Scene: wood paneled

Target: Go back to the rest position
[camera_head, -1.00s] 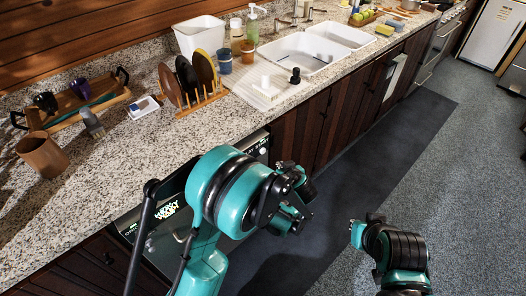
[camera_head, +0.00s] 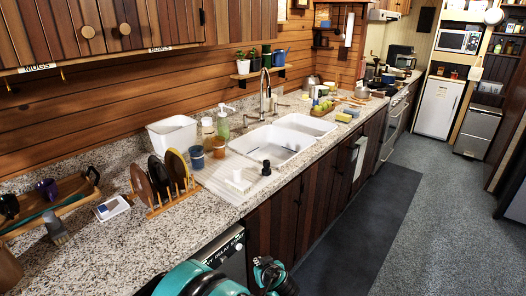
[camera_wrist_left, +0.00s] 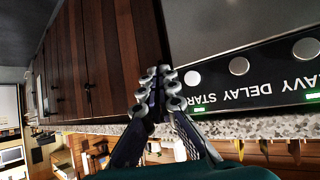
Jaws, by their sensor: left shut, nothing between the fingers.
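My left gripper (camera_head: 270,272) shows only in part at the bottom edge of the head view, in front of the dishwasher (camera_head: 222,250) and beside the dark cabinet doors. In the left wrist view the two fingers (camera_wrist_left: 156,86) are closed together with nothing between them. The dishwasher's control strip with its knobs is to the right of the fingers in that view, and the wooden cabinet doors are to the left. My right gripper is out of view.
The granite counter (camera_head: 130,235) holds a plate rack (camera_head: 165,205), a white bin (camera_head: 172,133) and a wooden tray (camera_head: 75,212). A double sink (camera_head: 272,143) lies beyond. The dark floor mat (camera_head: 350,235) and the floor to its right are clear.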

